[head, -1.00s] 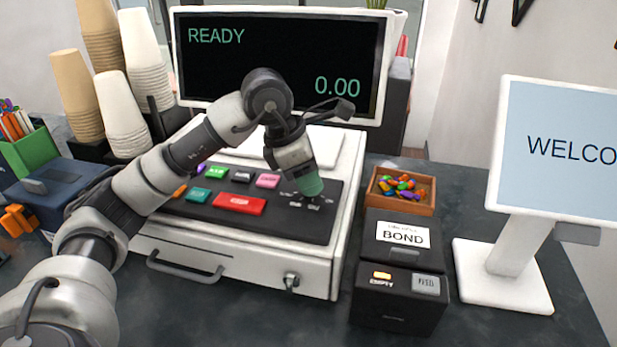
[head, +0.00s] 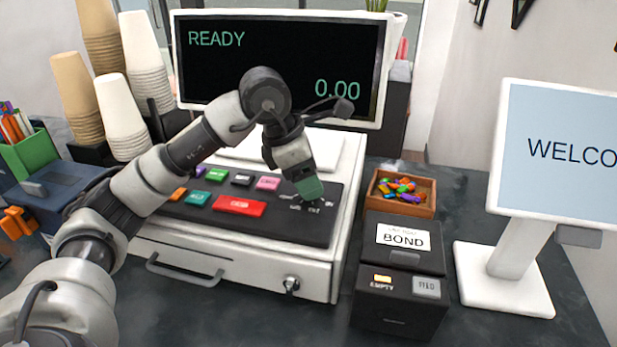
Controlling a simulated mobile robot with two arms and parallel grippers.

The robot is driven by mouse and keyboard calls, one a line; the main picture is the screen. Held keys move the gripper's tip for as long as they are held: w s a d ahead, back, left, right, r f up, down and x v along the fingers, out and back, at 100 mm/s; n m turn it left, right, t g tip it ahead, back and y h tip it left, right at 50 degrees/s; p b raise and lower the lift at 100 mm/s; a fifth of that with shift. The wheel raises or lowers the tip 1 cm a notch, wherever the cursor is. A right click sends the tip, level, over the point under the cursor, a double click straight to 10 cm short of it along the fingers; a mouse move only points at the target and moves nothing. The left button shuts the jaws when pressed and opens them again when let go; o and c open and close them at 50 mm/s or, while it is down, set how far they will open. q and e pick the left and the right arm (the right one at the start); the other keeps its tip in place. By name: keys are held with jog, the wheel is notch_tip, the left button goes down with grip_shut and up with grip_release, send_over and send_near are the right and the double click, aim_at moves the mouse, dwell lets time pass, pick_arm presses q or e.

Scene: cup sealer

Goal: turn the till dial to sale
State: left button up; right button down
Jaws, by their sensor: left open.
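The till (head: 235,255) stands in the middle of the head view, with a dark sloping key panel. Its screen (head: 280,65) reads READY and 0.00. My left gripper (head: 311,190), with green fingertips, points down at the right end of the panel, where small white labels (head: 313,208) are printed around the dial's place. The fingers cover the dial, so its pointer and setting cannot be seen. My left gripper is open; I cannot tell whether its fingers touch the dial. My right gripper is not in view.
Coloured keys, including a red one (head: 239,206), lie left of the gripper. A black BOND box (head: 400,290) and a wooden tray (head: 405,208) of colourful pieces stand right of the till. A WELCOME sign (head: 560,150) is farther right. Cup stacks (head: 125,115) stand left.

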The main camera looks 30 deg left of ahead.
pick_arm(q)
jog(key=b+v, duration=0.1)
jog(key=v, duration=0.9)
jog(key=shift+a, duration=0.1)
